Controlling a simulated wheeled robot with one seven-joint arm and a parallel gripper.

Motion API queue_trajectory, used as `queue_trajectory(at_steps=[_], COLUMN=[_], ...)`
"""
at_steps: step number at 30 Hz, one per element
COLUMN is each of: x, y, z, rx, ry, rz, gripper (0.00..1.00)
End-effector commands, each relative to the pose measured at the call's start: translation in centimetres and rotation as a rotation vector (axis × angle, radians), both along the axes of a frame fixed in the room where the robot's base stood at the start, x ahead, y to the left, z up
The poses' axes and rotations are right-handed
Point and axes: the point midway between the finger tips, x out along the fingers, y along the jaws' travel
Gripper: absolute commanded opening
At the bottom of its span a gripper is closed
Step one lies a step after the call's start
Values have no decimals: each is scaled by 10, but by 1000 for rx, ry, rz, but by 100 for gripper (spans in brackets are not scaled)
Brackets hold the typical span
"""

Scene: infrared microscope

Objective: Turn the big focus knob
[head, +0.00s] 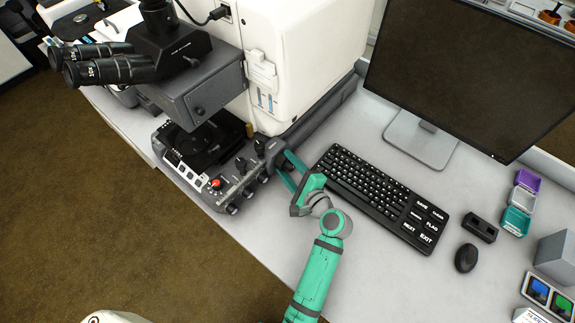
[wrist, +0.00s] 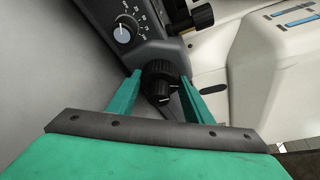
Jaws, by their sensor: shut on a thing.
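The big focus knob is a black ribbed knob (wrist: 158,70) on the side of the microscope's dark base, with a smaller black knob in front of it. In the wrist view my gripper (wrist: 160,81) has one green fingertip on each side of the big knob, shut on it. In the head view my gripper (head: 286,165) reaches the right side of the microscope (head: 200,85) near the base. There the knob is mostly hidden by the fingers.
A black keyboard (head: 375,190) lies close to the right of my gripper, with a monitor (head: 460,65) behind it. A mouse (head: 466,258) is farther right. A control panel with a red-topped joystick (head: 215,184) is to the left. A white-marked dial (wrist: 123,29) sits beside the knob.

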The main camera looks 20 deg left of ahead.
Motion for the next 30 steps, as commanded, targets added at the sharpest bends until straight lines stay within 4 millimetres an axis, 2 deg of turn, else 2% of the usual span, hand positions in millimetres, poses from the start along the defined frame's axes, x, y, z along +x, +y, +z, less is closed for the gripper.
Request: queue_trajectory(at_steps=[9,20,21,23,30], x=[-1,-1,-1,-1,-1], y=[0,0,0,0,0], z=[-2,-2,-2,-2,-2], rx=[-60,-66,-66,-66,-66], ry=[-164,-181,-181,-181,-181], rz=[-1,-1,-1,-1,-1], gripper=[24,24,53,65,65])
